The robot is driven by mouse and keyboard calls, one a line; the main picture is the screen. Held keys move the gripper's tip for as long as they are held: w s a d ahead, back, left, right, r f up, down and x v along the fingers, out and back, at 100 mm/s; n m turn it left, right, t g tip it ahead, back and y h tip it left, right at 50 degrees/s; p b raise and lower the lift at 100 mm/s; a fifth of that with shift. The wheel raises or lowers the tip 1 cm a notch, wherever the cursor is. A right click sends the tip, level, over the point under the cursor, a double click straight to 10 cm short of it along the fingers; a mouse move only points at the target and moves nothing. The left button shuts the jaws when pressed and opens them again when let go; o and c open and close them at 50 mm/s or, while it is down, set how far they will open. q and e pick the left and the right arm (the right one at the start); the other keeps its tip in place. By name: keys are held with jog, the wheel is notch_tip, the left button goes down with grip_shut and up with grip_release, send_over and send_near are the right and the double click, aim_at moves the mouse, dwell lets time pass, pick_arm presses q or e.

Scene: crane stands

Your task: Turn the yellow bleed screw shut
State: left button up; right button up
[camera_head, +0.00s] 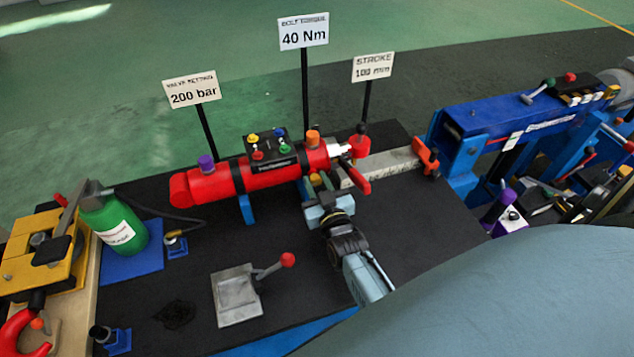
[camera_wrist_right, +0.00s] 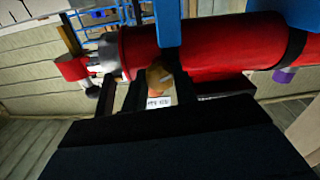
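The red hydraulic cylinder (camera_head: 262,176) lies across the black bench top in the head view, held up on blue supports. In the right wrist view a round yellow-orange screw head (camera_wrist_right: 158,76) sits at the side of the red cylinder (camera_wrist_right: 210,50); I take it as the bleed screw. My right gripper (camera_head: 318,188) is at the near side of the cylinder, towards its rod end. Its two dark fingers (camera_wrist_right: 159,93) stand either side of the screw with a gap between them; firm contact is not visible. In the head view the gripper mostly hides the screw. My left gripper is out of view.
A valve block (camera_head: 270,150) with coloured knobs and an orange cap (camera_head: 312,137) sit on top of the cylinder. A grey plate with a red-knobbed lever (camera_head: 238,295) lies nearer. A green bottle (camera_head: 113,225) stands left. A blue crane arm (camera_head: 520,115) is at right.

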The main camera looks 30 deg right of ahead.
jog(key=shift+c, duration=1)
jog(key=shift+m, duration=0.3)
jog(key=m, duration=0.4)
jog(key=shift+p, duration=0.4)
jog(key=m, duration=0.5)
jog(key=shift+f+m, duration=0.1)
jog(key=shift+m, duration=0.3)
jog(key=m+b, duration=0.1)
jog(key=m, duration=0.4)
jog(key=shift+d+m, duration=0.1)
jog(key=shift+m, duration=0.2)
jog(key=m+b, duration=0.2)
jog(key=m, duration=0.3)
jog(key=shift+f+m, duration=0.1)
jog(key=shift+m, duration=0.3)
